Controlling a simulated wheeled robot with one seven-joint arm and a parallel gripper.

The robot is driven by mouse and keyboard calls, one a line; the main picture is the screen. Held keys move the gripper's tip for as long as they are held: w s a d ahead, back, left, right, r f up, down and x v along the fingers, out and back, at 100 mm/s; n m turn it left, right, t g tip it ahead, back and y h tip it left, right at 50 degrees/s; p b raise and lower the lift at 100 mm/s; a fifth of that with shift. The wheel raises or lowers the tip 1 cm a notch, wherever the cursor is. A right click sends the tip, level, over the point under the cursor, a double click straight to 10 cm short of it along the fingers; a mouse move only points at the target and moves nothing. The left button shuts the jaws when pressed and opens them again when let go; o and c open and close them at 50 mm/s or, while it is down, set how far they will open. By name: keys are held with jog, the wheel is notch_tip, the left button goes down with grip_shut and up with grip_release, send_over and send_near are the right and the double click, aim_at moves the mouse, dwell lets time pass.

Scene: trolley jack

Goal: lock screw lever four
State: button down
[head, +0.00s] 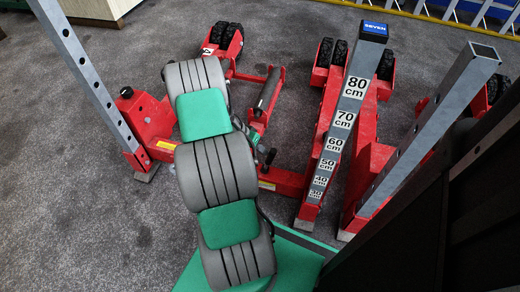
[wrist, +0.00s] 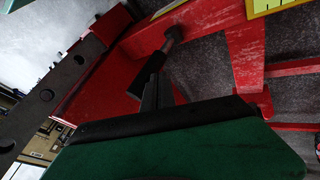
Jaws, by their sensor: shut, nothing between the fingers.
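The red trolley jack (head: 285,183) stands on the grey carpet in the head view, with grey hole-punched posts. In the wrist view, a dark lever-like rod (wrist: 157,64) with a greyish end slants in front of the jack's red frame (wrist: 195,28). I cannot read a number on it, so I cannot tell whether it is lever four. My gripper (wrist: 152,92) shows in the wrist view beyond its green palm. Its dark fingers are together and empty, right by the rod's lower end; whether they touch it is unclear.
A grey post with holes (wrist: 52,88) stands close at left in the wrist view. In the head view, a post marked in centimetres (head: 340,125) and another grey post (head: 430,130) rise at right. Open carpet (head: 70,215) lies at left. A yellow rail (head: 430,14) crosses the back.

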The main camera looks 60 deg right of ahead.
jog(key=shift+s+r, duration=0.1)
jog(key=s+d+f+t+y+p, duration=0.1)
jog(key=s+f+t, duration=0.4)
jog(key=s, duration=0.6)
jog(key=shift+s+d+m+t, duration=0.3)
jog(key=shift+s+d+m, duration=0.05)
jog(key=shift+d+m, duration=0.1)
jog(key=shift+f, duration=0.1)
jog(key=shift+p, duration=0.3)
jog(key=p+v, duration=0.3)
jog(key=v, duration=0.5)
dwell(0.3)
